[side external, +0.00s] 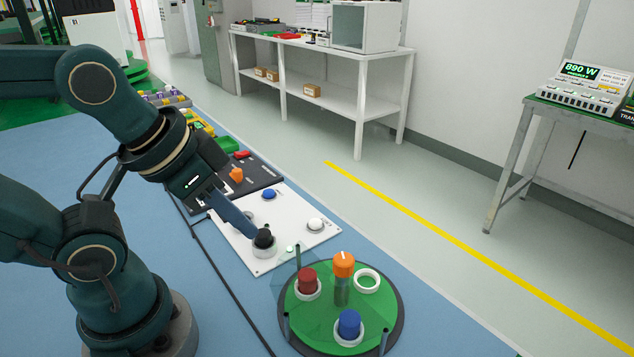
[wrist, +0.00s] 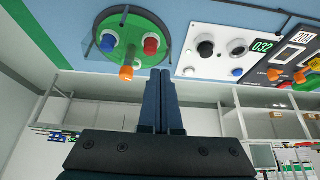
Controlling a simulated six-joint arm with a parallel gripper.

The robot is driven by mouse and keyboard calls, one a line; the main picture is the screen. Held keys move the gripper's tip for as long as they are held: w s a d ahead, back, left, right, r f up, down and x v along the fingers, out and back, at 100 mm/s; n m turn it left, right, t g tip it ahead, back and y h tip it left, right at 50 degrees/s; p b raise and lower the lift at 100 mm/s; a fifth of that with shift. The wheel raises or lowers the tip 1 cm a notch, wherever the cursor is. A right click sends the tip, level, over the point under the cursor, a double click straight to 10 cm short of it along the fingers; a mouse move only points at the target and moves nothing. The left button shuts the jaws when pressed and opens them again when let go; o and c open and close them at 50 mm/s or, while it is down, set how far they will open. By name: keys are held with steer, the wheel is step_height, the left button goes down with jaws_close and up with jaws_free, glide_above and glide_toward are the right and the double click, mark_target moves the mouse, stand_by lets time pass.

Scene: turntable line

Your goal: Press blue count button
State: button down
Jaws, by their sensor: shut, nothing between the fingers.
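The blue button (side external: 268,194) sits on a white panel (side external: 262,267) beside the turntable. In the wrist view the same blue button (wrist: 237,72) is right of the fingertips, near the panel's edge. A black button (side external: 263,241) and a white button (side external: 315,225) share the panel. My gripper (side external: 253,234) is shut and empty. In the side view its fingertips overlap the area just above the black button. I cannot tell whether they touch it. In the wrist view the fingertips (wrist: 163,73) appear left of the panel's buttons, clear of the blue one.
A green turntable (side external: 315,335) holds a red cylinder (side external: 307,280), a blue cylinder (side external: 349,324), an orange-topped post (side external: 344,264) and an empty white ring (side external: 367,281). A dark panel (side external: 260,171) adjoins the white one; a display (wrist: 262,46) reads 032.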

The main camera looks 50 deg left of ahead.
steer(key=w+d+r+n+t+h, duration=0.2)
steer(key=w+d+r+n+h, duration=0.25)
steer(key=w+n, duration=0.3)
steer(key=w+a+r+n+t+y, duration=0.1)
steer(key=w+a+n, duration=0.6)
steer(key=w, duration=0.1)
steer(key=a+f+n+y, duration=0.1)
steer(key=a+f+n, duration=0.2)
steer(key=a, duration=0.4)
steer(key=a+f+n+y, duration=0.2)
steer(key=a+f+n, duration=0.1)
steer(key=a+n, duration=0.3)
steer(key=a+f+n+y, duration=0.1)
steer(key=a+f+n, duration=0.2)
steer(key=a, duration=0.7)
steer(key=shift+w+n+t, duration=0.2)
steer(key=shift+n+t, duration=0.1)
steer(key=shift+n, duration=0.55)
steer(key=shift+y, duration=0.25)
